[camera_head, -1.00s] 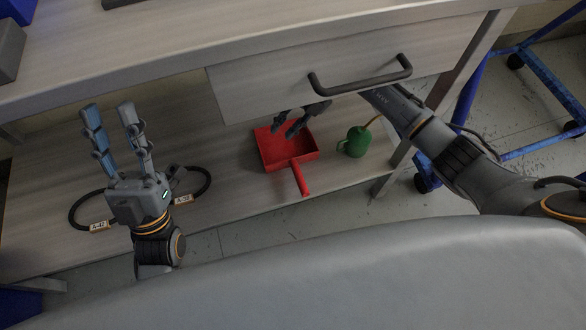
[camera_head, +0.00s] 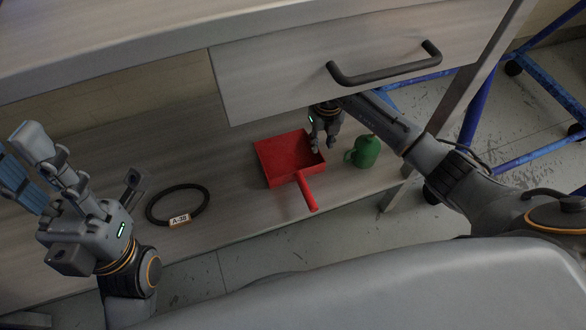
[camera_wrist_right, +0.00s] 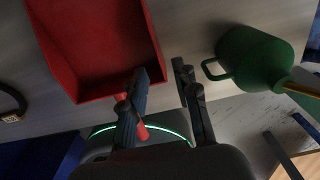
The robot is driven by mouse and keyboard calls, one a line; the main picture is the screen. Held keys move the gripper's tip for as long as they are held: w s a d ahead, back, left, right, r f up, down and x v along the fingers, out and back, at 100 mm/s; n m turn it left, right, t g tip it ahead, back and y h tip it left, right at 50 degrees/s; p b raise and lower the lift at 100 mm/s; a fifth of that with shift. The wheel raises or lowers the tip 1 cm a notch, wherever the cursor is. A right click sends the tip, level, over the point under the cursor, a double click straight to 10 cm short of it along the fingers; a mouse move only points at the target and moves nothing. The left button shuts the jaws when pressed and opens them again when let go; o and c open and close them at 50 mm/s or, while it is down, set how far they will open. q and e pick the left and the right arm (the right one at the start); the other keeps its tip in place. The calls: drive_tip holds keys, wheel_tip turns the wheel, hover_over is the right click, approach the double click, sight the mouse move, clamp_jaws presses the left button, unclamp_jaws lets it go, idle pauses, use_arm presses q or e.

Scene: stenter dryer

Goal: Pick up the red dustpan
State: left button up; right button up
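The red dustpan (camera_head: 283,160) lies on the low wooden shelf under the drawer, its handle (camera_head: 306,191) pointing toward the front edge. My right gripper (camera_head: 317,146) is at the pan's right edge, below the drawer. In the right wrist view the pan (camera_wrist_right: 98,45) fills the upper left. My left gripper (camera_head: 75,178) is open and empty at the left, away from the pan.
A green watering can (camera_head: 366,152) stands just right of the dustpan; it also shows in the wrist view (camera_wrist_right: 262,58). The drawer (camera_head: 290,78) and its dark handle (camera_head: 385,72) overhang the shelf. A black cable loop (camera_head: 178,204) lies left. A blue frame (camera_head: 535,152) stands right.

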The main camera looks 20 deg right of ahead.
wheel_tip(320, 180, down, 6)
drive_tip(key=b, duration=0.2)
drive_tip(key=shift+r+b, duration=0.1)
drive_tip(key=shift+b, duration=0.2)
drive_tip(key=shift+r, duration=0.1)
clamp_jaws()
